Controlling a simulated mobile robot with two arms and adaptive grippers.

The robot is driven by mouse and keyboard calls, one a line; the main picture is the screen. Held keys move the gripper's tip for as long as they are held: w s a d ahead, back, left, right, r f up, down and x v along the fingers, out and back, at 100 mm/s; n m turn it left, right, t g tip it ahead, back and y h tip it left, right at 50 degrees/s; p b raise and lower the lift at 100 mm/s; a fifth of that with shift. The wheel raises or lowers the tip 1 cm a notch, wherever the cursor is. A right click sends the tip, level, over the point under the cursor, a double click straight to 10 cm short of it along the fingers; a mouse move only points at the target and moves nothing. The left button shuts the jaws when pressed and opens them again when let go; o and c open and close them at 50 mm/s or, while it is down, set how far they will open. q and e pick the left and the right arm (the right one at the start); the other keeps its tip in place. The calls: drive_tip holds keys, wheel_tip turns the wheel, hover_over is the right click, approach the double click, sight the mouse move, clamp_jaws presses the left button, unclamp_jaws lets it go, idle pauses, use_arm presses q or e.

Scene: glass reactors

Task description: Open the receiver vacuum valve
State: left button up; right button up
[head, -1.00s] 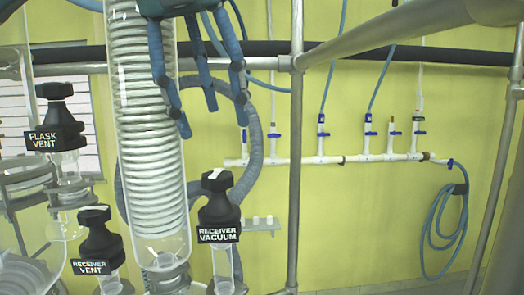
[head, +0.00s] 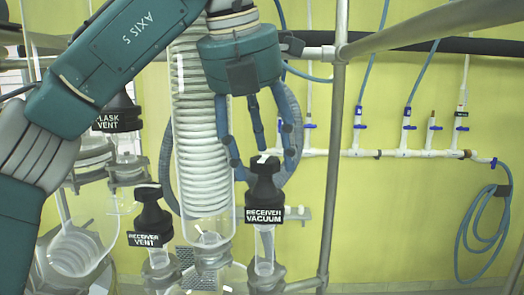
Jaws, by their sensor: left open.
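The receiver vacuum valve (head: 265,185) is a black knob with a white mark on top and a label reading RECEIVER VACUUM, on a clear glass stem right of the coiled condenser. My left gripper (head: 261,158) comes in from the upper left and points down over this valve. Its blue fingers are spread, with tips around the top of the knob. I cannot tell whether any finger touches it. My right gripper is not in view.
The glass coil condenser (head: 203,130) stands just left of the valve. The receiver vent valve (head: 150,215) and flask vent valve (head: 118,115) are further left. A metal post (head: 333,170) rises to the right. A white manifold pipe (head: 400,154) runs along the yellow wall.

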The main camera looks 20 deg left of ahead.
use_arm(q)
drive_tip(key=shift+w, duration=0.1)
drive_tip(key=c, duration=1.1)
drive_tip(key=shift+n, duration=0.5)
drive_tip(key=n+y, duration=0.1)
drive_tip(key=n, duration=0.1)
drive_tip(key=n+y, duration=0.1)
drive_tip(key=shift+d+r+n, duration=0.15)
drive_tip(key=shift+r+n, duration=0.05)
drive_tip(key=shift+n, duration=0.2)
drive_tip(key=n+y, duration=0.1)
drive_tip(key=n, duration=0.1)
drive_tip(key=n+g, duration=0.1)
drive_tip(key=n, duration=0.2)
drive_tip(key=shift+w+d+n+y, duration=0.1)
drive_tip(key=shift+d+n+y, duration=0.05)
drive_tip(key=shift+n+y, duration=0.2)
drive_tip(key=n+g, duration=0.1)
drive_tip(key=n, duration=0.1)
drive_tip(key=n+y, duration=0.1)
drive_tip(key=n, duration=0.2)
drive_tip(key=shift+w+d+n+g, duration=0.15)
drive_tip(key=shift+n+g, duration=0.1)
drive_tip(key=shift+g, duration=0.15)
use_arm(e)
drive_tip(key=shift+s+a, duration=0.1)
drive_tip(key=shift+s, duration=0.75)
